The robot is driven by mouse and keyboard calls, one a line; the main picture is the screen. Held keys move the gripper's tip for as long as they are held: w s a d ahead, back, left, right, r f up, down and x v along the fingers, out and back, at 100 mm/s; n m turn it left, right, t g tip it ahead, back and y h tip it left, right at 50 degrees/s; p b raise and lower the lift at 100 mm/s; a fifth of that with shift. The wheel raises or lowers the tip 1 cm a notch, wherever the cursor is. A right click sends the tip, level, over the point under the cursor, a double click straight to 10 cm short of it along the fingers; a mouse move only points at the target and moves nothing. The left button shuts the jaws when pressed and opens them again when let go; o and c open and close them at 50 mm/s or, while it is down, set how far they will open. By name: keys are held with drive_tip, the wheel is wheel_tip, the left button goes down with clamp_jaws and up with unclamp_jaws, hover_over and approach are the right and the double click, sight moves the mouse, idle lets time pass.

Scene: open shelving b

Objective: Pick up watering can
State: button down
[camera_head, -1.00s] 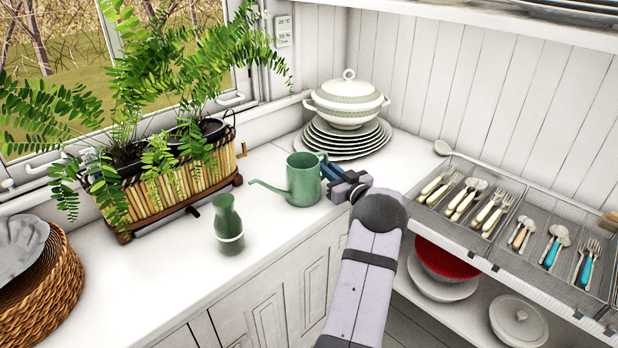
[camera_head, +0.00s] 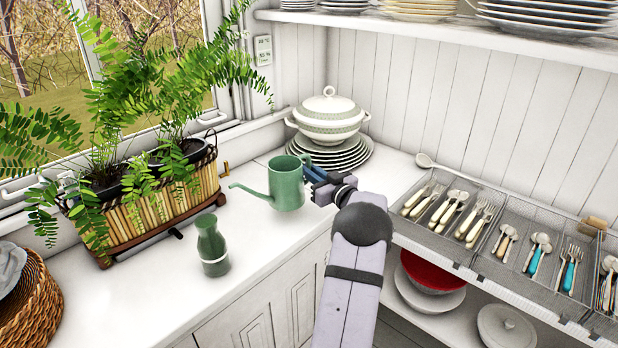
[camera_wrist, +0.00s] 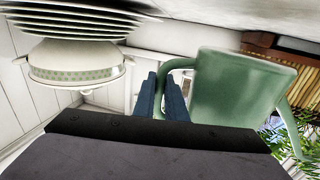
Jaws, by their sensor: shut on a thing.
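My gripper (camera_head: 316,176) comes from the right and is shut on the can's handle. In the wrist view the two blue fingers (camera_wrist: 163,98) close around the handle, with the can's green body (camera_wrist: 235,95) just to their right. The wrist view is turned upside down. The fingertips are partly hidden in the head view.
A green bottle-like vase (camera_head: 212,248) stands to the left front. A fern planter (camera_head: 150,205) is by the window. Stacked plates (camera_head: 345,156) with a lidded tureen (camera_head: 329,117) stand close behind. A cutlery tray (camera_head: 480,228) is at the right. Open counter lies between vase and can.

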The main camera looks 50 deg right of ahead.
sight(309, 154)
drive_tip(key=shift+r, duration=2.75)
